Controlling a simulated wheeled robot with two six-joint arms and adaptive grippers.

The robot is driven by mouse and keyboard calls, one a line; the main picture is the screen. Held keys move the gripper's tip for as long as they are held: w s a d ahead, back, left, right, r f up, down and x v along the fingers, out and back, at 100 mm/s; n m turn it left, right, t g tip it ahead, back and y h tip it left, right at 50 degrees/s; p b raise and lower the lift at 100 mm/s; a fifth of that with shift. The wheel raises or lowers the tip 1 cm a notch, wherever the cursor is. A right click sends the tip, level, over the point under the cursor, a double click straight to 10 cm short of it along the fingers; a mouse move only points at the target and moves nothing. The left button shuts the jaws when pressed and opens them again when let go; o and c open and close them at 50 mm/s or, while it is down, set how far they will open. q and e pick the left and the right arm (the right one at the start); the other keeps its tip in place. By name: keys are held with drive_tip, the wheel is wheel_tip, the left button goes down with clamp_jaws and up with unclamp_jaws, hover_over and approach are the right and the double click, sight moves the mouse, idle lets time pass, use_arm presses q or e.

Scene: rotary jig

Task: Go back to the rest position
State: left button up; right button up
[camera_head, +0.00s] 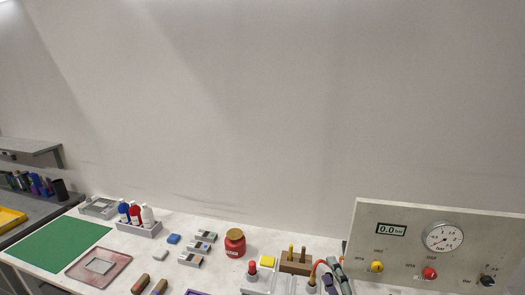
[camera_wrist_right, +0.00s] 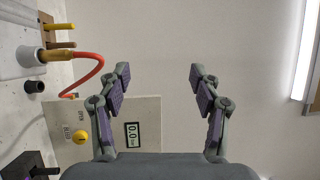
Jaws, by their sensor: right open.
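My right gripper (camera_wrist_right: 159,76) is open and empty in the wrist view, with its two purple-padded fingers wide apart and plain wall between the tips. In the head view only a small part of the right gripper (camera_head: 335,275) shows at the bottom edge, left of the gauge panel (camera_head: 405,245). The panel carries a 0.0 bar display, a round dial, and yellow, red and black knobs. It also shows in the wrist view (camera_wrist_right: 145,110), behind the left finger. My left gripper is in neither view.
A red hose (camera_wrist_right: 98,68) arches near the panel, by a wooden block (camera_head: 295,264) with upright pins. A red jar (camera_head: 235,244), a bottle rack (camera_head: 139,228), a green mat (camera_head: 60,244) and a reddish tray (camera_head: 82,274) stand along the white table. The space above is clear.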

drive_tip(key=s+a+f+n+g+y, duration=0.2)
drive_tip(key=s+a+f+n+g, duration=0.3)
drive_tip(key=s+f+n+g, duration=0.7)
drive_tip(key=s+d+f+n+g+h, duration=0.4)
drive_tip(key=s+d+h, duration=0.4)
drive_tip(key=d, duration=0.4)
drive_tip(key=s+d+f+y+b, duration=0.15)
drive_tip(key=f+b, duration=0.25)
drive_tip(key=f, duration=1.3)
drive_tip(key=s+d+f+h+b, duration=0.1)
drive_tip(key=s+f+b, duration=0.2)
drive_tip(key=f, duration=1.5)
use_arm(q)
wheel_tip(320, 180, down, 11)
drive_tip(key=b, duration=0.4)
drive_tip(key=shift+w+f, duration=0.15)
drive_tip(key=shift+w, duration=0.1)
use_arm(e)
drive_tip(key=s+f+g, duration=0.1)
drive_tip(key=s+f, duration=1.6)
drive_tip(key=f, duration=0.1)
drive_tip(key=shift+d+f+g+y, duration=0.25)
drive_tip(key=shift+d+g+y, duration=0.1)
drive_tip(key=shift+d+g, duration=0.05)
